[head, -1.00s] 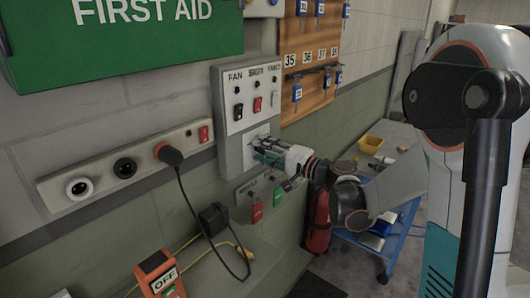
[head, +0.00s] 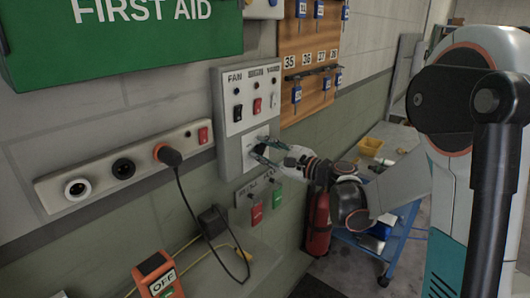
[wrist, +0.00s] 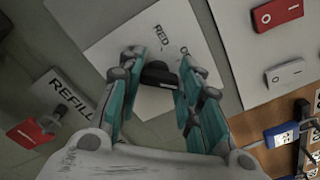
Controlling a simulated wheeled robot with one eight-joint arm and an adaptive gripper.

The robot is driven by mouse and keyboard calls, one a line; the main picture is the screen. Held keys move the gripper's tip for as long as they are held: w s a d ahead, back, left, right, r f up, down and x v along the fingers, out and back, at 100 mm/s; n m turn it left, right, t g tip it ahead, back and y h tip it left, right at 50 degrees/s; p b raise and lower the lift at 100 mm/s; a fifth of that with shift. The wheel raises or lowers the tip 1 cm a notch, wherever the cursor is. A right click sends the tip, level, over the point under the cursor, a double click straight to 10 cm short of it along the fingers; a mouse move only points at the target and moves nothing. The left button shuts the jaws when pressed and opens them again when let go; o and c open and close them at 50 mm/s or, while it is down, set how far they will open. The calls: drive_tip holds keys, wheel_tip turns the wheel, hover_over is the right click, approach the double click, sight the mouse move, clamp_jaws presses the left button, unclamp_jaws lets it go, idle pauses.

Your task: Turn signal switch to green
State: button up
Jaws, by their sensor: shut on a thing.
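The signal switch is a black knob (wrist: 157,72) on a white plate (wrist: 108,48), seen in the wrist view. The plate reads RED beside the knob, and a second label is partly covered by a finger. My gripper (wrist: 159,66) has its teal fingers on both sides of the knob and is shut on it. Which label the knob points to cannot be told. In the head view my gripper (head: 267,151) is at the lower part of the grey control box (head: 229,150), hiding the knob.
Rocker switches (head: 257,105) sit above on the same box. A power strip (head: 60,196) with a plugged cable is on the wall to the left. A blue cart (head: 392,240) and fire extinguisher (head: 319,222) stand right.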

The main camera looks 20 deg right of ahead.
drive_tip(key=shift+f+m, duration=0.1)
drive_tip(key=shift+m, duration=0.5)
drive_tip(key=o, duration=1.1)
drive_tip(key=shift+c, duration=0.2)
drive_tip(key=v, duration=1.2)
